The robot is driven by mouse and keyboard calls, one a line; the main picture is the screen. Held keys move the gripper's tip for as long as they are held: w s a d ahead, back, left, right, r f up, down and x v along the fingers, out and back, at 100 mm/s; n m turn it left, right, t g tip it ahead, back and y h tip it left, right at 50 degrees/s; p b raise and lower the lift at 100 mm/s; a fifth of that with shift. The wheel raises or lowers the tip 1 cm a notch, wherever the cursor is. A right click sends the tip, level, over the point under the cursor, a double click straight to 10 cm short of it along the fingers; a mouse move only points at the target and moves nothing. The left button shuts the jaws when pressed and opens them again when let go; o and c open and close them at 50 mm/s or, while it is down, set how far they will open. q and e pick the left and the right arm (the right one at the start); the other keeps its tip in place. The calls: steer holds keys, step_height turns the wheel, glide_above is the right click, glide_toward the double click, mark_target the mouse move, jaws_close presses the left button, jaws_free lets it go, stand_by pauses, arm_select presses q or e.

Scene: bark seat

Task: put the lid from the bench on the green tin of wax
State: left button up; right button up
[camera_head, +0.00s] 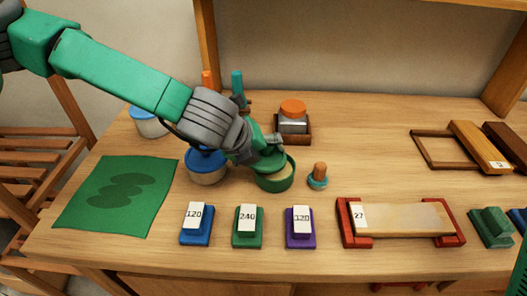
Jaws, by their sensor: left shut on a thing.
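The green tin of wax (276,185) stands on the bench near the middle, and pale wax shows inside its rim. My left gripper (267,153) reaches in from the left and is directly over the tin. It is shut on a green lid (268,162), which overlaps the back part of the tin in the picture. Part of the tin's opening shows in front of the lid. Whether the lid touches the rim is hard to tell.
A blue-lidded tin (207,175) stands close left of the green tin. A small teal-based knob (318,176) is to its right. An orange-topped jar (293,116) stands behind. Several numbered blocks (247,228) line the front, beside a red-ended wooden holder (405,220). A green mat (150,215) lies left.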

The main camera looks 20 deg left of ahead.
arm_select(q)
steer(key=shift+a+f, duration=0.1)
steer(key=shift+f, duration=0.15)
steer(key=shift+w+d, duration=0.2)
stand_by(0.5)
steer(key=o, duration=1.9)
steer(key=shift+w, duration=0.1)
steer(key=shift+c, duration=0.7)
steer(key=shift+o, duration=0.2)
steer(key=shift+r, duration=0.15)
